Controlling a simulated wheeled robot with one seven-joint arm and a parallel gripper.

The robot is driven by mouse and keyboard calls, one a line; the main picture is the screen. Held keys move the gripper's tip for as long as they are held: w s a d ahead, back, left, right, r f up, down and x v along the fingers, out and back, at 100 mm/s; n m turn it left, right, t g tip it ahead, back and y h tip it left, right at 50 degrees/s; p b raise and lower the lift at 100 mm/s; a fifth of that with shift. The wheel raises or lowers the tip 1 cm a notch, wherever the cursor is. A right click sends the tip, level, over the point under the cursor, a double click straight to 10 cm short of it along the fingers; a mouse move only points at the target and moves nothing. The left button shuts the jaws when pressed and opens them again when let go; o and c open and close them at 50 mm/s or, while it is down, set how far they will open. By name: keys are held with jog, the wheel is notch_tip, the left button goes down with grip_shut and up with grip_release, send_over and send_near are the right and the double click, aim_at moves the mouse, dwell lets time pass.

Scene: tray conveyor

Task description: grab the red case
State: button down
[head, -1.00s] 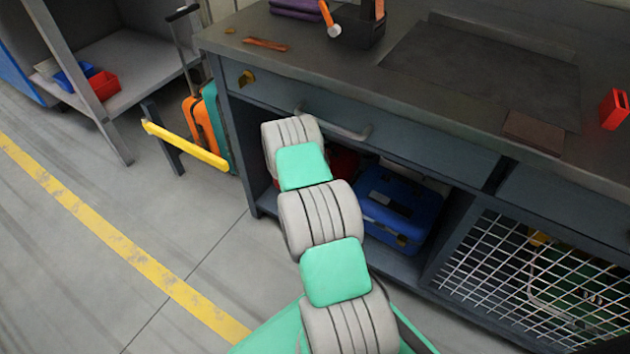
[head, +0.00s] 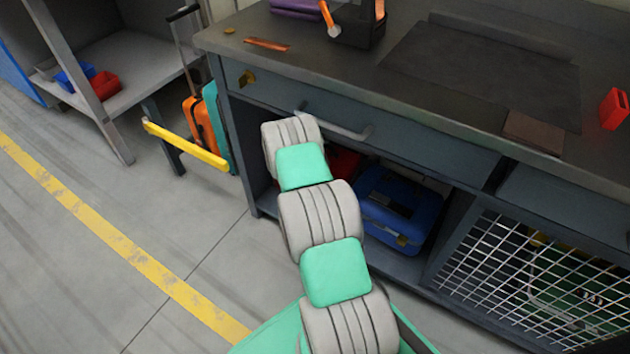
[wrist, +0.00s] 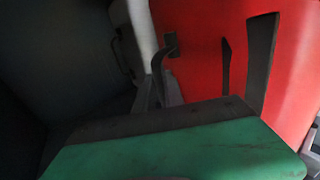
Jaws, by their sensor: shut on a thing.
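The red case (wrist: 200,45) fills the right of the wrist view, with dark strap-like or handle-like parts against its face. A small part of red (head: 345,163) shows in the head view on the bench's lower shelf, mostly hidden behind my arm. My gripper (wrist: 208,75) is at the red case's face and shut on it. Its exact hold is hard to make out in the dim close view. In the head view my gripper is hidden by my arm, which reaches under the drawer.
A blue case (head: 400,205) stands on the shelf to the right of my arm. A drawer with a bar handle (head: 335,127) is above the opening. A wire mesh door (head: 490,270) closes the right bay.

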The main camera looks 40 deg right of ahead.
jog(key=shift+s+a+f, duration=0.2)
jog(key=shift+a+f, duration=0.1)
jog(key=shift+f, duration=0.3)
jog(key=shift+w+r, duration=0.15)
jog(key=shift+r, duration=0.2)
